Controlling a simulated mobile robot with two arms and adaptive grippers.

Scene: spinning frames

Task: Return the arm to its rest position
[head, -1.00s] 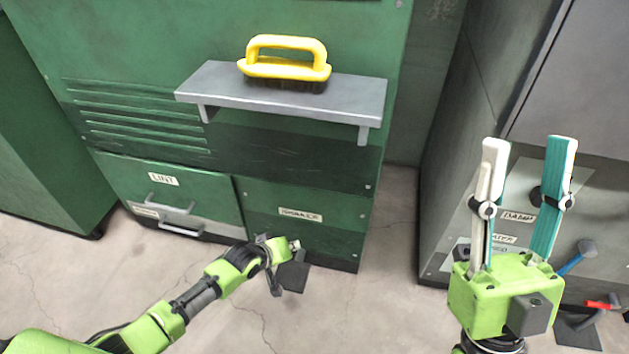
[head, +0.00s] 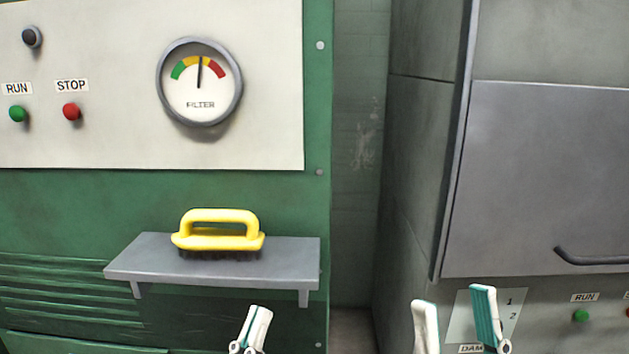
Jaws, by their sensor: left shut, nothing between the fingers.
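My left gripper (head: 258,314) shows at the bottom edge of the head view, in front of the green machine and below the shelf. Its pale fingers point up and are together, with nothing between them. The rest of the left arm is out of view. My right gripper (head: 454,298) is at the bottom, right of centre, with its two teal-lined fingers pointing up, well apart and empty. The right gripper's body is below the frame.
A grey shelf (head: 290,262) on the green machine (head: 240,187) holds a yellow-handled brush (head: 218,231) just above the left gripper. A filter gauge (head: 199,82) and several buttons are on the pale panel (head: 110,145). A grey machine (head: 560,170) stands at right, beyond a narrow gap.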

